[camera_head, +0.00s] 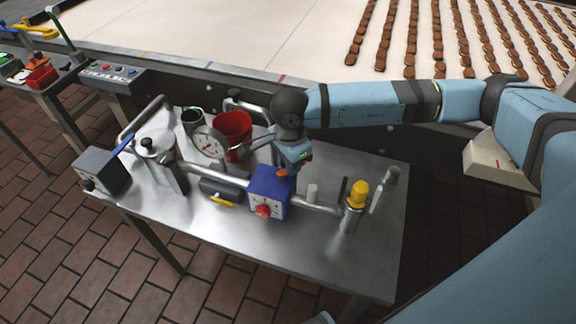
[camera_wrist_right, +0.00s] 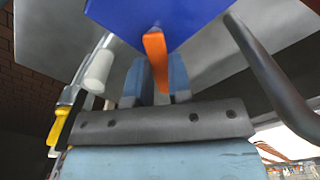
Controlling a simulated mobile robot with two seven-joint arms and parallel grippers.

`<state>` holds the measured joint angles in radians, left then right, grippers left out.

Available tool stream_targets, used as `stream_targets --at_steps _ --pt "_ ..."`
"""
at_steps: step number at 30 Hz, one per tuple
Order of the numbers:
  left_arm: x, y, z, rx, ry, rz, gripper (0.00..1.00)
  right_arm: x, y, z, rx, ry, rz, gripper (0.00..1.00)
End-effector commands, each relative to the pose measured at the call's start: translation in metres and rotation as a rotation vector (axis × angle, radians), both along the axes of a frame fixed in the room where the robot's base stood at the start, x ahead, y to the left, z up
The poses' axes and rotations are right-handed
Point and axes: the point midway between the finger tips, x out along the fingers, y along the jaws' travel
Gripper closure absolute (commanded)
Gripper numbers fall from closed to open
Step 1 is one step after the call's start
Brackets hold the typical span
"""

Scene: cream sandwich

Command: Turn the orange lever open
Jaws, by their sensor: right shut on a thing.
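The orange lever (camera_wrist_right: 155,55) sits on the blue box (camera_wrist_right: 165,15) in the right wrist view, with its free end between the fingers of my right gripper (camera_wrist_right: 160,85). In the head view the lever (camera_head: 282,172) shows as a small orange piece at the top of the blue box (camera_head: 270,190). My right gripper (camera_head: 292,165) reaches down onto it from above and is shut on it. My gripper hides part of the lever in the head view. My left gripper is not in view.
A steel table (camera_head: 340,250) carries pipework, a pressure gauge (camera_head: 208,143), a red bucket (camera_head: 233,130), a red knob (camera_head: 262,211), a yellow-capped valve (camera_head: 358,195) and a yellow handle (camera_head: 222,199). A conveyor (camera_head: 200,40) with rows of brown biscuits runs behind. The table's front right is clear.

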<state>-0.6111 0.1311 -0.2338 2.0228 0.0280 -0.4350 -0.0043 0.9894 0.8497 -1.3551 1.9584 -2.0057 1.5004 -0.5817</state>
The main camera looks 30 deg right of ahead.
Motion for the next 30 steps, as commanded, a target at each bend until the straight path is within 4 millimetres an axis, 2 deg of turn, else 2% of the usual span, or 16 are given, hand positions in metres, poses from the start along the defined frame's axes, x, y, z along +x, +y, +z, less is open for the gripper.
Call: stream_targets --at_steps 1,15,30 --pt "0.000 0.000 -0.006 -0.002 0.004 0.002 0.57 -0.001 0.000 -0.003 0.001 -0.001 -0.044 1.00" --pt "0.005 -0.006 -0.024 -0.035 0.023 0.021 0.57 -0.011 0.002 -0.002 0.001 -0.001 -0.485 1.00" --pt "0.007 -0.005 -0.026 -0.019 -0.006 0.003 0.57 -0.017 0.006 0.000 0.001 -0.001 -0.807 1.00"
